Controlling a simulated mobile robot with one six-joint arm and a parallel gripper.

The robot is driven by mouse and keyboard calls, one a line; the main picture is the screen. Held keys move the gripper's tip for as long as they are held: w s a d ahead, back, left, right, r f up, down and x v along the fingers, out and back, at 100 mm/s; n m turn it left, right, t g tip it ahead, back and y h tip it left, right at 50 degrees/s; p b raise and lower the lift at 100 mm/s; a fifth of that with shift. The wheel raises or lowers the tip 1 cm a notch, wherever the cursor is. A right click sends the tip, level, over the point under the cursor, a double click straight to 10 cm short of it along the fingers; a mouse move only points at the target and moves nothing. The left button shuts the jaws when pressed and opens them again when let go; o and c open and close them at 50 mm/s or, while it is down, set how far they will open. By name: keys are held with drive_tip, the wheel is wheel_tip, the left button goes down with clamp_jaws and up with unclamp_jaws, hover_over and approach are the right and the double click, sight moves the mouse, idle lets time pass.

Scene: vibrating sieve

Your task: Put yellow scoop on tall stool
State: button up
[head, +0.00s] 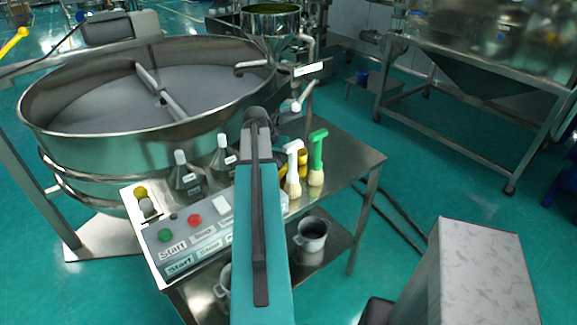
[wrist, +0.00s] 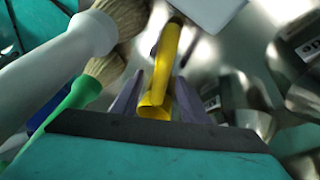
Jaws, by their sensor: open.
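The yellow scoop (wrist: 168,68) shows in the wrist view as a yellow handle-like part. It lies between the two fingers of my open gripper (wrist: 156,92); I cannot tell whether either finger touches it. In the head view a bit of yellow (head: 302,157) shows behind the brushes on the metal table, mostly hidden by them and by my arm. My fingers are hidden behind my arm there. The pale marbled block at lower right (head: 485,262) looks like the tall stool; its flat top is bare, and it stands apart from the table.
A white brush (head: 292,165) and a green brush (head: 317,155) stand close right of my arm. Flasks (head: 183,178) and a control box (head: 165,243) are to its left. A large round sieve (head: 110,145) stands behind. Open floor separates table and marbled block.

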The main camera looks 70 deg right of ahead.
drive_tip(key=shift+f, duration=0.1)
idle(0.5)
clamp_jaws()
